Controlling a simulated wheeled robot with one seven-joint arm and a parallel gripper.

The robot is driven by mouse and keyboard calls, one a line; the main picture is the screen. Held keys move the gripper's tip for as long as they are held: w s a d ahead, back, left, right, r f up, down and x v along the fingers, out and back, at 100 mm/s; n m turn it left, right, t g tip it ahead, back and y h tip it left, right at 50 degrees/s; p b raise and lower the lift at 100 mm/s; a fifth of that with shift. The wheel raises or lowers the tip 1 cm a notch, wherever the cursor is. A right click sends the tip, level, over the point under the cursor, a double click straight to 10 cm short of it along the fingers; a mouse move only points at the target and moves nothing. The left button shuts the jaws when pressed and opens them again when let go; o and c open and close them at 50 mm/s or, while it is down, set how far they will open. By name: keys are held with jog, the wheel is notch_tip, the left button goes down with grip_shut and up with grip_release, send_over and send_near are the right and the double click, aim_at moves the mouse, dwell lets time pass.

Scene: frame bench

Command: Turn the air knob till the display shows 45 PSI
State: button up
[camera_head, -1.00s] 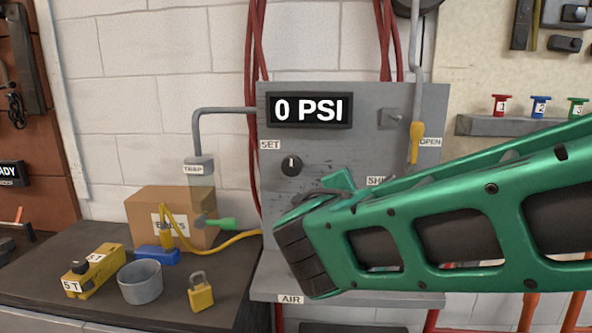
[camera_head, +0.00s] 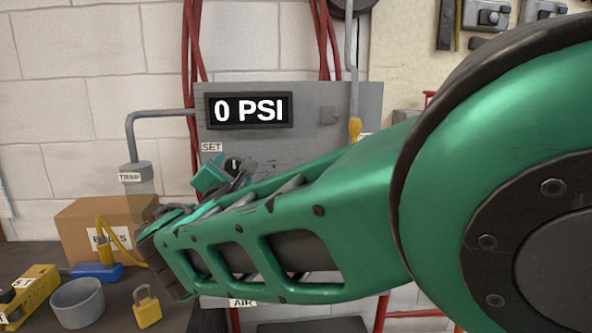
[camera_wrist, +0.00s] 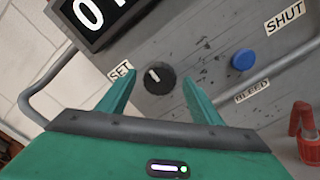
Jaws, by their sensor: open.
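The display (camera_head: 249,110) on the grey panel reads 0 PSI. Its corner also shows in the wrist view (camera_wrist: 90,18). The black air knob (camera_wrist: 160,77) with a white pointer mark sits beside the SET label (camera_wrist: 120,70). In the wrist view my gripper (camera_wrist: 158,82) is open, with one green finger on each side of the knob and no visible contact. In the head view the knob (camera_head: 232,163) is partly hidden behind my gripper (camera_head: 222,172).
A blue button (camera_wrist: 243,60) above a BLEED label and a red handle (camera_wrist: 305,130) are right of the knob. A yellow valve handle (camera_head: 355,130) is on the panel's right. A cardboard box (camera_head: 85,225), grey cup (camera_head: 78,300) and yellow padlock (camera_head: 147,305) are on the bench.

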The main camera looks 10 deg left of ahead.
jog(key=shift+x, duration=1.2)
jog(key=c, duration=1.1)
